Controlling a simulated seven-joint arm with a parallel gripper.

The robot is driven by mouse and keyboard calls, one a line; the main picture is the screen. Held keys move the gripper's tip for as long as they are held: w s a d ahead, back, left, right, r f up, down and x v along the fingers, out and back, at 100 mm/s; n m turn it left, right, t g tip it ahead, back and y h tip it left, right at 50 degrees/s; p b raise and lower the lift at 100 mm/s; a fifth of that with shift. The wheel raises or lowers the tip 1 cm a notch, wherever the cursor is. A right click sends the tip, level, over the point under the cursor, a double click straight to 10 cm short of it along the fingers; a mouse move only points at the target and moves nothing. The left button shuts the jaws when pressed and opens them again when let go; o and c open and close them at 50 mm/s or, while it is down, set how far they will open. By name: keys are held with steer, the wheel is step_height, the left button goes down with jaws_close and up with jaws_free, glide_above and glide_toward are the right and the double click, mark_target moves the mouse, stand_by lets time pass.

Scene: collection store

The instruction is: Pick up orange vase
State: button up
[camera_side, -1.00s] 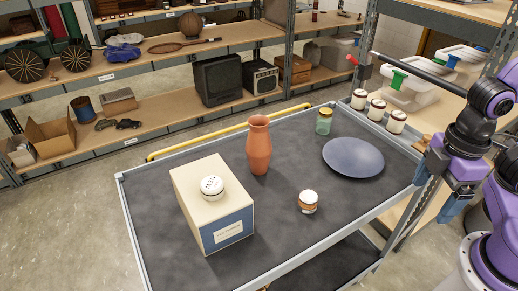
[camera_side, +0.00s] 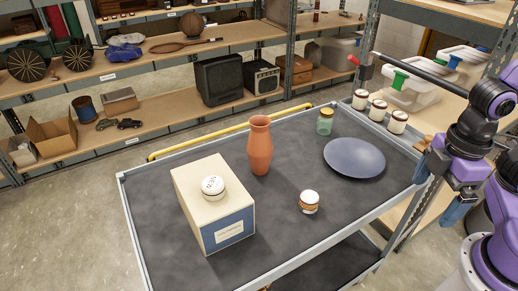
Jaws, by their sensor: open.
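The orange vase (camera_side: 260,147) stands upright on the dark top of the trolley (camera_side: 290,215), behind and right of a cream box. My gripper (camera_side: 432,190) is at the right, beside the trolley's right edge, well apart from the vase. It points downward and is open and empty.
The cream box (camera_side: 190,195) carries a white round object (camera_side: 213,187). A small jar (camera_side: 309,202), a blue plate (camera_side: 354,158) and a green jar (camera_side: 325,121) stand right of the vase. White-lidded jars (camera_side: 377,110) stand beyond the trolley's far right corner. A yellow bar (camera_side: 200,135) runs along its back.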

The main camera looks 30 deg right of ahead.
steer(key=shift+r, duration=2.6)
steer(key=n+t+h, duration=0.8)
steer(key=n+t, duration=0.8)
glide_above(261, 159)
steer(key=v, duration=0.3)
step_height(261, 159, down, 13)
steer(key=shift+f, duration=0.2)
step_height(261, 159, down, 8)
steer(key=shift+f, duration=0.15)
steer(key=shift+w+d+f, duration=0.15)
steer(key=shift+w, duration=0.05)
steer(key=shift+x, duration=3.55)
